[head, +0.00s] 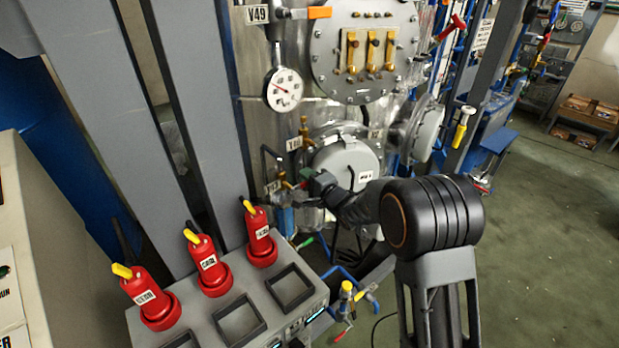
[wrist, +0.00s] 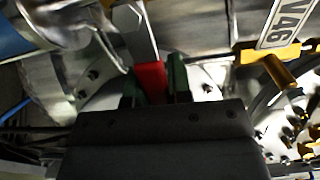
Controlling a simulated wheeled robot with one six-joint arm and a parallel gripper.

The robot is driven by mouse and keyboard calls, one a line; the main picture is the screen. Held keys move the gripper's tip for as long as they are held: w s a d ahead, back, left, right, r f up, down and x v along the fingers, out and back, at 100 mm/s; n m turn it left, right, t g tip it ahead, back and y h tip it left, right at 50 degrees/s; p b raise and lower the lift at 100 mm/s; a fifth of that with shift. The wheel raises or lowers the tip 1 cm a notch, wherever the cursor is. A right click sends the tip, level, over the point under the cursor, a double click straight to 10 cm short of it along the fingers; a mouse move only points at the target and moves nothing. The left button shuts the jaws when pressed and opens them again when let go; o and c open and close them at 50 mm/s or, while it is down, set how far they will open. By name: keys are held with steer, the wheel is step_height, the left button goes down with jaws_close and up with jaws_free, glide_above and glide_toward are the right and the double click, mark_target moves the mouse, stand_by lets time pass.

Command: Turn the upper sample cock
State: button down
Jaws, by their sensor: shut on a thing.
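My gripper (wrist: 154,78) shows in the wrist view with its two green fingers on either side of a red handle (wrist: 150,76), shut on it. The red handle joins a grey metal stem (wrist: 142,30) above it; the frames do not label it, but it appears to be the sample cock's handle. In the head view my gripper (head: 318,183) is at the lower left of the round vessel cover, and my arm hides much around it. The handle's far end is hidden between the fingers.
Open green floor (head: 550,240) lies right.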

steer(key=c, duration=1.3)
jaws_free()
steer(key=shift+f, duration=0.15)
steer(key=shift+o, duration=1.3)
steer(key=shift+d, duration=0.1)
steer(key=b+v, duration=0.3)
steer(key=v, duration=1)
steer(key=shift+s+d, duration=0.2)
steer(key=shift+s, duration=0.15)
